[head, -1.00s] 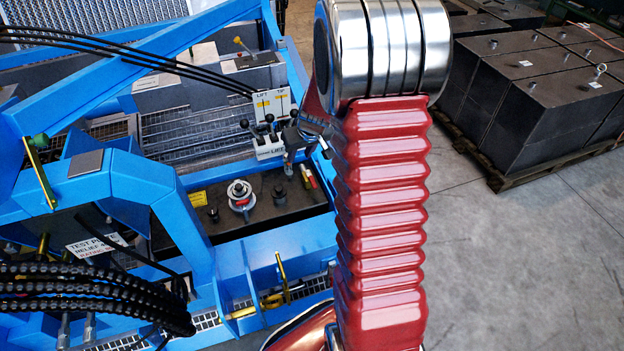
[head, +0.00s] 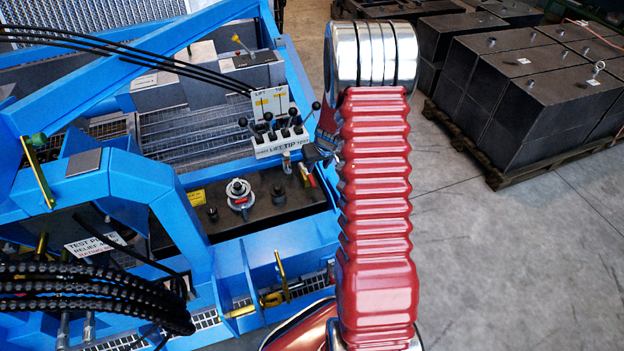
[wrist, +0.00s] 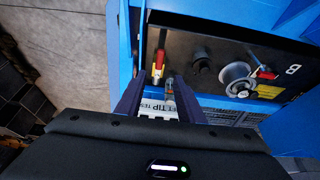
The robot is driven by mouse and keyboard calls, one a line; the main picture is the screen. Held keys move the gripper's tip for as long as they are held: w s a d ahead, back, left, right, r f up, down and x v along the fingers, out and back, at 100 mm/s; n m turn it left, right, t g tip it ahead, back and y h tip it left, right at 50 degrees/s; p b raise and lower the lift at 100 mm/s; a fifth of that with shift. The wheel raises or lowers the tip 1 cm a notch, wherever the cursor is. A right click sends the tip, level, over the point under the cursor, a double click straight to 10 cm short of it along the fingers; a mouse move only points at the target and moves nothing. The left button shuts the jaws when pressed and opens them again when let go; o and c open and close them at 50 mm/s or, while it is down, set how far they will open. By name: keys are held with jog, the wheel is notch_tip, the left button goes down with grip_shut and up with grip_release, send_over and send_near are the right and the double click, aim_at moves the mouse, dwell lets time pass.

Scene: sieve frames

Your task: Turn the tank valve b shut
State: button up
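A red-handled valve with a yellow brass part (wrist: 158,65) stands on the dark tank top (wrist: 215,52) in the wrist view. It looks like the task's valve, but no label on it is readable. In the head view, a red and yellow fitting (head: 306,176) shows at the tank's right end. My gripper (wrist: 160,84) is open, its two dark fingers apart and pointing toward the valve, with nothing clearly held. In the head view my arm hides most of it (head: 322,150).
A small cylinder (wrist: 170,86) with a coloured band stands near the valve. The lever block (head: 280,146) marked LIFT and TIP is close beside my gripper. A metal filler cap (head: 240,193) and black knobs sit on the tank. Blue frame beams surround it.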

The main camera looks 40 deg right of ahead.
aim_at(312, 180)
jog(key=shift+x, duration=6.7)
grip_shut()
jog(key=shift+a, duration=0.15)
